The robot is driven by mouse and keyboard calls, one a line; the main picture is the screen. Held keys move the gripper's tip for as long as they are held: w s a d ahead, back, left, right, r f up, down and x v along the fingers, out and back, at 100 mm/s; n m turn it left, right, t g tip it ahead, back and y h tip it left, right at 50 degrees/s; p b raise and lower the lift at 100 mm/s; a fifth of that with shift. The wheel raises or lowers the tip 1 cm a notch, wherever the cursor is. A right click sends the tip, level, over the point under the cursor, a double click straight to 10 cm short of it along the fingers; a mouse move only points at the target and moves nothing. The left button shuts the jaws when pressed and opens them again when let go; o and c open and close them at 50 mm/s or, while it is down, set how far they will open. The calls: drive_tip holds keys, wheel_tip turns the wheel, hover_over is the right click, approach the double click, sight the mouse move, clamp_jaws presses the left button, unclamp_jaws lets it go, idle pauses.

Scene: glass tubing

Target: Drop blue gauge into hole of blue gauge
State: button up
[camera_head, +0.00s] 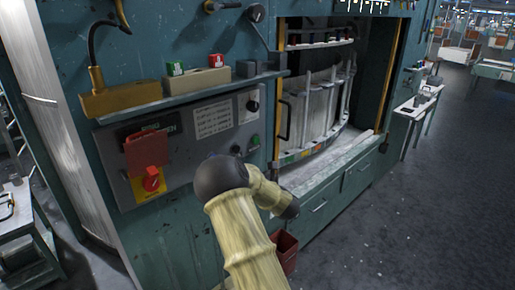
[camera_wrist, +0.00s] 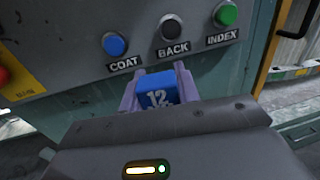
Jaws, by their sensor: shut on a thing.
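The blue gauge (camera_wrist: 158,95) is a small blue block marked "12" in white. In the wrist view it sits between the two pale purple fingers of my gripper (camera_wrist: 157,88), which is shut on it. The gripper faces the grey control panel just below the COAT and BACK buttons. In the head view my arm hides the gauge and the fingers. A beige holder (camera_head: 199,81) stands on the shelf, with a green-and-white block (camera_head: 175,68) and a red-and-green block (camera_head: 216,60) at it. I cannot make out the hole for the blue gauge.
The shelf (camera_head: 190,96) juts out above the control panel (camera_head: 200,135). A dark block (camera_head: 247,68) and an orange-brown lamp base (camera_head: 120,98) stand on it. A red bin (camera_head: 286,252) is below my arm. The machine's opening is at right, with open floor beyond.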

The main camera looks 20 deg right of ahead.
drive_tip(key=s+a+f+m+h, duration=0.1)
drive_tip(key=a+f, duration=0.1)
drive_tip(key=f, duration=0.6)
drive_tip(key=s+a+f+m+h, duration=0.1)
drive_tip(key=a+f+h, duration=0.1)
drive_tip(key=f, duration=0.7)
drive_tip(key=s+a+f, duration=0.1)
drive_tip(key=s+f, duration=0.7)
drive_tip(key=f, duration=0.2)
drive_tip(key=shift+s+a+f+h, duration=0.15)
drive_tip(key=shift+s+a+h, duration=0.1)
drive_tip(key=shift+h, duration=0.15)
drive_tip(key=shift+a, duration=0.1)
